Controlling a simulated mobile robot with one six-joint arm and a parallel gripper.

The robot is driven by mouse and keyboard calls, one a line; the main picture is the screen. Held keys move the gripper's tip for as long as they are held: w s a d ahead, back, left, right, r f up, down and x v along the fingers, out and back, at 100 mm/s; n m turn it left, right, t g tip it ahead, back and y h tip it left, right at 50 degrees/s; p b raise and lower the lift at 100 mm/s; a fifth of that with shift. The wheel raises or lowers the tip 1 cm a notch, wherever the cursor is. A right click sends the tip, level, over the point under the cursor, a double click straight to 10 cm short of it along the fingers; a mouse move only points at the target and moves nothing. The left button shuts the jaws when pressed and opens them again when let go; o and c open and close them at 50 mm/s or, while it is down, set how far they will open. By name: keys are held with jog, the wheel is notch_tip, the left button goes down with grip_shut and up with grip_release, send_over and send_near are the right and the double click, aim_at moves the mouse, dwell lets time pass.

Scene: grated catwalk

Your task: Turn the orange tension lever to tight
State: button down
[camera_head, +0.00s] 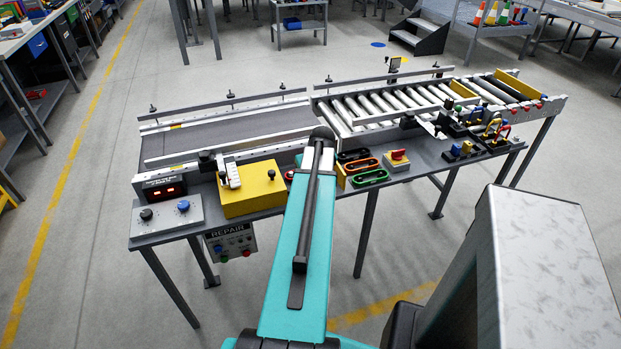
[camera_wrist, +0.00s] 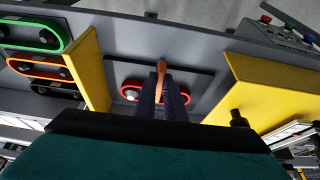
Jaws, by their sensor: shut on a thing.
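In the wrist view, the orange tension lever (camera_wrist: 160,66) shows as a narrow orange-brown piece, its end pointing to the top of the picture. My gripper (camera_wrist: 163,82) has its two dark fingers closed on it, one on each side. Behind the fingers is a red-rimmed oval plate (camera_wrist: 130,90), its middle covered by the fingers. A black angled strip (camera_wrist: 202,76) lies around it on the grey bench top. Any tight or loose marks cannot be read. In the head view, my arm hides the lever and gripper.
A yellow box (camera_head: 252,194) stands close on one side of the lever; a yellow upright plate (camera_wrist: 90,70) stands on the other. Beyond that plate lie black, orange (camera_head: 360,166) and green (camera_head: 370,178) oval pieces. A red knob (camera_head: 398,155) and conveyor (camera_head: 215,128) are nearby.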

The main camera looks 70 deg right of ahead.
jog(key=c, duration=1.8)
grip_release()
jog(key=shift+c, duration=0.2)
jog(key=shift+r, duration=0.1)
jog(key=b+v, duration=0.1)
jog(key=v, duration=1.2)
jog(key=shift+s+r+b, duration=0.2)
jog(key=shift+r+b, duration=0.05)
jog(key=shift+b, duration=0.15)
jog(key=shift+a, duration=0.1)
